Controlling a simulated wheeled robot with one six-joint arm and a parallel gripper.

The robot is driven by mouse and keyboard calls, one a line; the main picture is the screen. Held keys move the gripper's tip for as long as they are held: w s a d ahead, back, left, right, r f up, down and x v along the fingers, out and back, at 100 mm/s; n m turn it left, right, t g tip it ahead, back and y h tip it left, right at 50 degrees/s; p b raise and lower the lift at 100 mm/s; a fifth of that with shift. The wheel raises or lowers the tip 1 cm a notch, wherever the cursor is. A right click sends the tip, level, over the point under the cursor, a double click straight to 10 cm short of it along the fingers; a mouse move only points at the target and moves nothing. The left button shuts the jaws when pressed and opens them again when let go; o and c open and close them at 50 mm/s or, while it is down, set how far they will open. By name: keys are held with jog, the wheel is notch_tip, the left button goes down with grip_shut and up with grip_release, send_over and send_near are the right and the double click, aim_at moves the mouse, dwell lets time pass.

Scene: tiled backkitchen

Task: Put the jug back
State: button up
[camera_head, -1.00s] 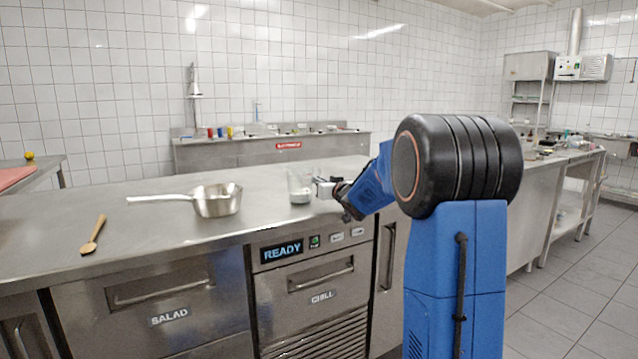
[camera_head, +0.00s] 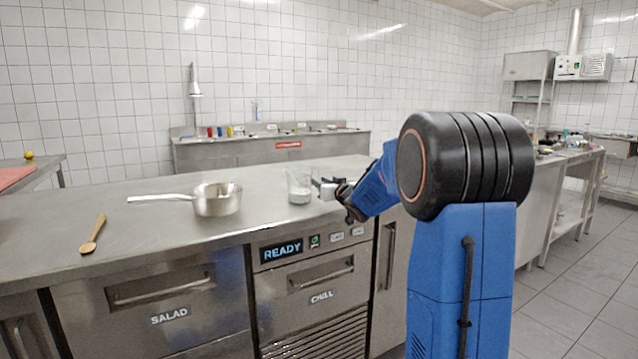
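A clear jug (camera_head: 300,186) with something white in its bottom stands upright on the steel counter (camera_head: 262,212), near its right part. My gripper (camera_head: 318,187) is at the jug's right side, at the end of my blue and black arm. The fingers are small in this view, and I cannot tell whether they touch the jug or stand open or shut.
A steel saucepan (camera_head: 216,199) stands left of the jug, its handle pointing left. A wooden spoon (camera_head: 93,234) lies farther left. Below the counter are drawers marked SALAD (camera_head: 170,315) and CHILL (camera_head: 322,296), both shut, and a panel reading READY (camera_head: 282,250).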

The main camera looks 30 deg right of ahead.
jog(key=s, duration=1)
jog(key=shift+s+a, duration=0.1)
jog(key=shift+s, duration=0.1)
jog(key=shift+s+a, duration=0.25)
jog(key=s+a+f+g, duration=0.4)
jog(key=s+a+f, duration=0.2)
jog(key=s, duration=0.8)
jog(key=s+a+f+g, duration=0.4)
jog(key=s+a+f, duration=0.3)
jog(key=s, duration=0.7)
jog(key=s+a+f+g, duration=0.5)
jog(key=s+a+f, duration=0.2)
jog(key=s, duration=0.7)
jog(key=shift+s+a+n, duration=0.4)
jog(key=shift+a, duration=0.8)
